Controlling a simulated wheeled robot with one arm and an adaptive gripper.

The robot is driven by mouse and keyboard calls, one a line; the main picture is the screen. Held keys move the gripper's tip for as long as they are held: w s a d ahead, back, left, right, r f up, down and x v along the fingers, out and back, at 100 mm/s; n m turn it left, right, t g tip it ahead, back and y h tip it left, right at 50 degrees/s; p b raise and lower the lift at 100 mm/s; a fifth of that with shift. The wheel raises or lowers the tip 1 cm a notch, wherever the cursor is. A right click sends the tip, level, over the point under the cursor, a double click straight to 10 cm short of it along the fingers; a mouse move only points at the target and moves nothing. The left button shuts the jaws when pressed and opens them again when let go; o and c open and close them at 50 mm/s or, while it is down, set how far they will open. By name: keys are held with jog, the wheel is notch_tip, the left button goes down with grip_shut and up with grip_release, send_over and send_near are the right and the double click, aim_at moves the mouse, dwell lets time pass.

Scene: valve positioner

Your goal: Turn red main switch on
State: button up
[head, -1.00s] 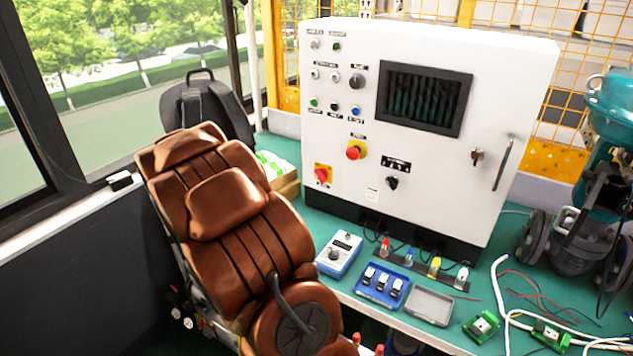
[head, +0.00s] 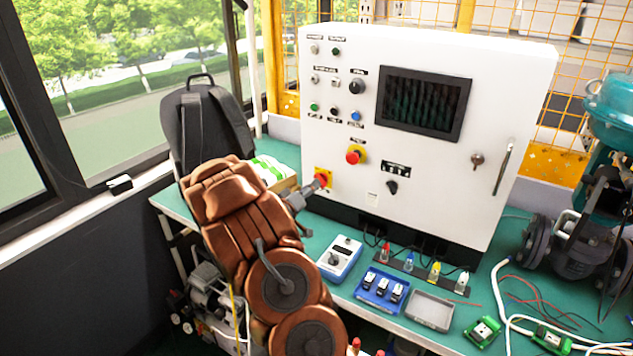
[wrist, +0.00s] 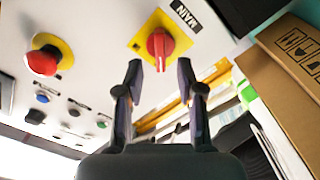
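The red main switch (wrist: 160,45) is a rotary knob on a yellow plate beside a "MAIN" label in the wrist view. In the head view the switch (head: 321,177) is at the lower left of the white cabinet's front. My gripper (wrist: 160,66) is open, with one fingertip on each side of the knob's near end in the picture. I see gaps beside the knob and nothing held; the exact depth is unclear. In the head view my gripper (head: 306,193) is at the switch's lower left, its fingertips hard to make out.
The white cabinet (head: 440,170) stands on a green table. A red emergency button (head: 354,157) sits on yellow to the switch's right. A cardboard box (wrist: 290,65) lies close beside the switch in the wrist view. A black backpack (head: 205,130) is behind my arm.

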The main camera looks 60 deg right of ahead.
aim_at(321, 180)
jog(key=shift+w+d+p, duration=0.1)
jog(key=shift+d+p, duration=0.35)
jog(key=shift+d, duration=1.45)
grip_shut()
